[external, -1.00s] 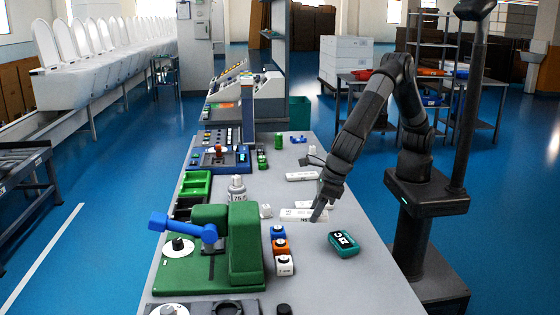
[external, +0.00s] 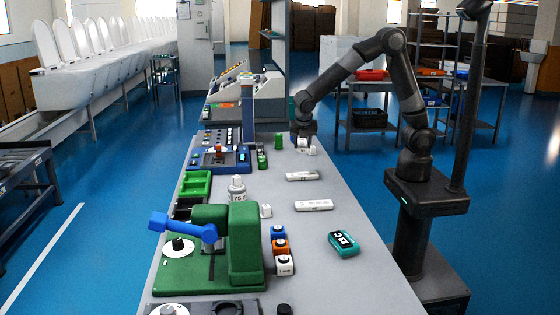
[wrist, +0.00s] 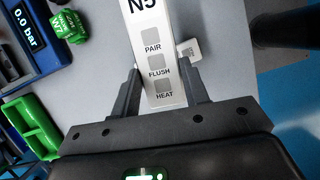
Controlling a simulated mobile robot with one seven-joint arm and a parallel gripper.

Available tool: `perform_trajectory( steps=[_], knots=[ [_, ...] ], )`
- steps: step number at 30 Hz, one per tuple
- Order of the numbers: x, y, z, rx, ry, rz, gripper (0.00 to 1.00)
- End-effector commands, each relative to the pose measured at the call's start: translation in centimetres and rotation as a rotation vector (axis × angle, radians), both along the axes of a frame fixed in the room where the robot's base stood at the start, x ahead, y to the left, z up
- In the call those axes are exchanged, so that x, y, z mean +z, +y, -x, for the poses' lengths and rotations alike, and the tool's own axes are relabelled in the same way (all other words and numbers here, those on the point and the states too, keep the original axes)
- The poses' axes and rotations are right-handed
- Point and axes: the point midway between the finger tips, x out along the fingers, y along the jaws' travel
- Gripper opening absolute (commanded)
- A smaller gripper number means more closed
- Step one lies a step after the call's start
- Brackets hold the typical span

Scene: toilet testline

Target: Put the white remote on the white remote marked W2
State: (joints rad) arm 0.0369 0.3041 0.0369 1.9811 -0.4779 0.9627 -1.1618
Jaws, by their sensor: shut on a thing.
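My gripper (external: 304,147) is at the far end of the grey table in the external view. In the wrist view my gripper (wrist: 160,78) is shut on a white remote (wrist: 158,50) marked N5, with PAIR, FLUSH and HEAT buttons between the fingers. The held remote is small and partly hidden in the external view. Two other white remotes lie flat on the table, one farther back (external: 303,176) and one nearer (external: 314,205). Their markings are too small to read, so I cannot tell which is W2. A small white piece (wrist: 190,51) shows beside the held remote.
A blue gauge device (wrist: 22,38), green blocks (wrist: 67,27) and a green tray (wrist: 38,128) are to the left in the wrist view. The table's right side is largely clear.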

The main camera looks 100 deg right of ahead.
Motion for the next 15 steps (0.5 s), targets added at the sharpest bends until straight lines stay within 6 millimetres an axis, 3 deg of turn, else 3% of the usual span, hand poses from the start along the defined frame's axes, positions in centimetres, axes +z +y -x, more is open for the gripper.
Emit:
perform_trajectory(
  steps=[1, 3, 8, 11, 15],
  knots=[
    [0.1, -1.8, 1.4, -0.066, 0.0, 0.002, 0.17],
    [0.1, -3.6, 2.9, -0.141, -0.001, 0.007, 0.17],
    [0.1, -5.9, 5.2, -0.25, 0.0, 0.013, 0.17],
    [-0.2, -6.1, 5.5, -0.276, 0.001, 0.015, 0.17],
    [-1.6, -4.3, 4.3, -0.277, 0.002, 0.015, 0.17]
  ],
)
